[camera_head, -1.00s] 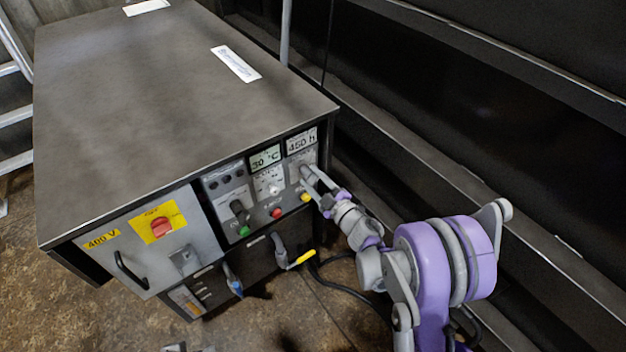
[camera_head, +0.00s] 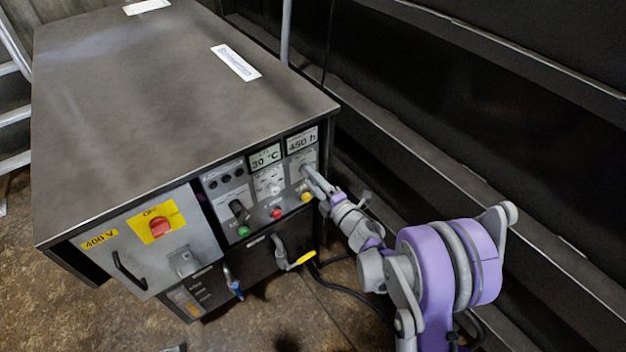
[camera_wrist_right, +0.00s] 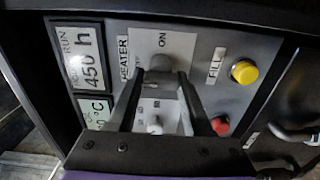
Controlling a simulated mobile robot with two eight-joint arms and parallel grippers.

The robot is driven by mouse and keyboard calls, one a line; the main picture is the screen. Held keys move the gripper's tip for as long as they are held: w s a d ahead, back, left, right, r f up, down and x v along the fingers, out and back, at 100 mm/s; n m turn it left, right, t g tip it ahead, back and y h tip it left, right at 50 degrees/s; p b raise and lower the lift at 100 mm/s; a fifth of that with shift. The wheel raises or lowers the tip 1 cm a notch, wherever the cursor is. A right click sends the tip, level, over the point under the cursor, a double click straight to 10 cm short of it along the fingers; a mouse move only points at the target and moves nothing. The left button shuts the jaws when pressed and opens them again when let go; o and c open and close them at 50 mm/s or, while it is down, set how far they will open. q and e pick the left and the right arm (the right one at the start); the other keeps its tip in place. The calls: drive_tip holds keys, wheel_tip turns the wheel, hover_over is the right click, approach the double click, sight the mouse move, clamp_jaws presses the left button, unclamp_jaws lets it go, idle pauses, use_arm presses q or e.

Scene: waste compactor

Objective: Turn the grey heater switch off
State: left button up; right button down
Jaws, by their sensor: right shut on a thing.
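The grey heater switch (camera_wrist_right: 161,68) sits on the panel beside the label HEATER, with ON marked close to it in the right wrist view. My right gripper (camera_wrist_right: 158,82) is shut on the switch, one dark finger on each side of it. In the head view my right gripper (camera_head: 308,175) reaches the right end of the control panel (camera_head: 223,197) from the lower right and mostly hides the switch. The exact angle of the switch is hard to read between the fingers. My left gripper is in neither view.
Near the switch are a yellow button (camera_wrist_right: 245,71), a red button (camera_wrist_right: 221,125) and a white knob (camera_wrist_right: 155,125). The panel also bears a red main switch (camera_head: 159,227) and a black knob (camera_head: 238,210). A dark wall (camera_head: 480,90) runs along the right.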

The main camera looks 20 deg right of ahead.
idle(0.4)
drive_tip(key=shift+c, duration=1.6)
unclamp_jaws()
drive_tip(key=shift+s, duration=0.1)
drive_tip(key=v, duration=1)
drive_tip(key=shift+s+p, duration=0.25)
drive_tip(key=shift+p, duration=0.2)
drive_tip(key=shift+d, duration=0.1)
